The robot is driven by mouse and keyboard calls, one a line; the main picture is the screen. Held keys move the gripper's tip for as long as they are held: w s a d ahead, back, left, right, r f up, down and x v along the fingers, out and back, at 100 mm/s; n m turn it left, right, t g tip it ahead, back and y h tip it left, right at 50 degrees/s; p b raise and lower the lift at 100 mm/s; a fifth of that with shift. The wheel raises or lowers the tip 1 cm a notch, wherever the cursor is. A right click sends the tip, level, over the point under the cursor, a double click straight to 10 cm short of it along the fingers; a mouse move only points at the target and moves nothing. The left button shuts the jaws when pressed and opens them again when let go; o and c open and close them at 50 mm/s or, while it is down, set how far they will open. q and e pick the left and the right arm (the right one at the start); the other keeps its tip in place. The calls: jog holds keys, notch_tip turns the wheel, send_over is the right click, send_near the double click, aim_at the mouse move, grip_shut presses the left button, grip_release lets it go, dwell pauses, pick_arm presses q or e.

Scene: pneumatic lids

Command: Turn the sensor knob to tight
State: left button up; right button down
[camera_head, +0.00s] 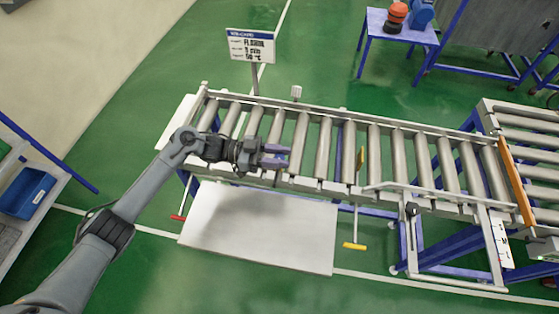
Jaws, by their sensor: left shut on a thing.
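My left arm reaches in from the lower left. My left gripper (284,156) is at the near side of the roller conveyor (355,187), toward its left end, with its blue-purple fingers pointing right. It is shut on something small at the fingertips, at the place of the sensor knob. The knob's shape and its setting are too small and covered to make out. My right gripper is not in view.
A sign (251,46) stands behind the conveyor. An upright yellow piece (361,160) and a black-topped post (411,209) stand to the right of the gripper. A white panel (260,235) lies below. An orange bar (516,180) crosses the right end.

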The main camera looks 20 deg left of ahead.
pick_arm(q)
jog(key=o, duration=0.9)
jog(key=shift+o, duration=0.2)
jog(key=b+v, duration=0.2)
jog(key=v, duration=0.9)
